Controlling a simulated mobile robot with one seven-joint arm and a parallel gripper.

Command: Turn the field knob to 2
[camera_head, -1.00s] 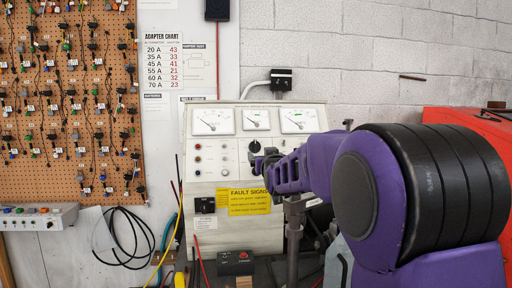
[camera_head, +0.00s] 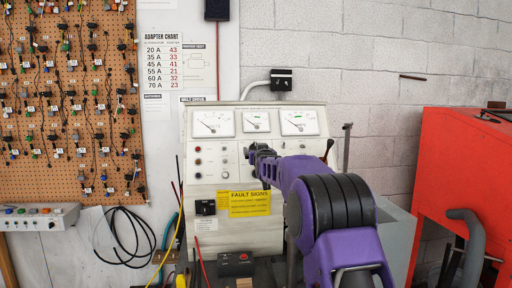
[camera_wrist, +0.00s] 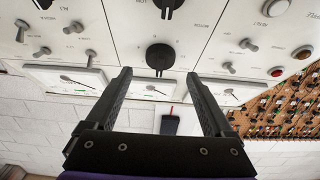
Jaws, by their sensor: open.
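The test bench panel (camera_head: 215,175) stands against the wall, with three meters along its top. In the wrist view, which shows the panel upside down, a round black knob (camera_wrist: 160,57) appears between my fingertips. A second black knob (camera_wrist: 168,5) is cut by the top edge. The lettering is too small to tell which is the field knob or its setting. My gripper (camera_wrist: 159,75) is open and empty, one finger on each side of the nearer knob in the picture; I see no contact. In the head view my gripper (camera_head: 262,152) hides that part of the panel.
Toggle switches (camera_wrist: 89,56) and coloured buttons (camera_wrist: 275,8) surround the knob. The meters (camera_head: 212,123) sit close by. A red cabinet (camera_head: 462,170) stands at right, and a pegboard (camera_head: 70,100) with connectors hangs at left. Cables (camera_head: 125,235) hang below it.

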